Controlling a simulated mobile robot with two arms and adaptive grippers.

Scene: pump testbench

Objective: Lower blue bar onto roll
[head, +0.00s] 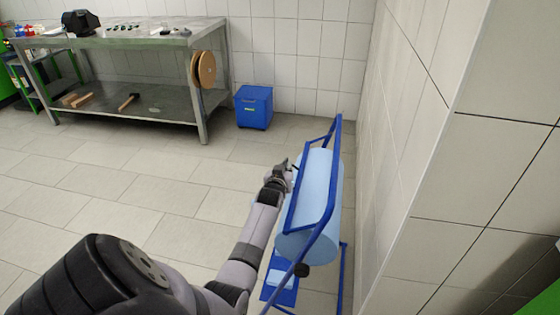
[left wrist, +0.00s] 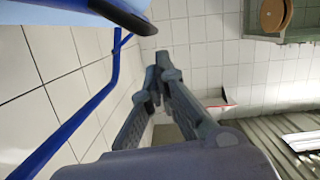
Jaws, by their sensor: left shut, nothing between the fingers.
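The light-blue roll (head: 320,185) sits in a blue stand beside the tiled wall at the right of the head view. The blue bar (head: 295,196) is a bent frame lying along the left and front of the roll; I cannot tell whether it touches the roll. My left gripper (head: 286,170) is at the left side of the bar, near its far end. In the left wrist view my left gripper (left wrist: 157,88) is shut and empty. A blue bar part (left wrist: 122,14) crosses that view's upper left, apart from the fingertips. My right gripper is not in view.
A metal workbench (head: 120,40) with tools stands at the back left. A blue bin (head: 254,107) is on the floor behind the stand. The tiled wall (head: 400,130) is close on the stand's right. The floor left of the stand is clear.

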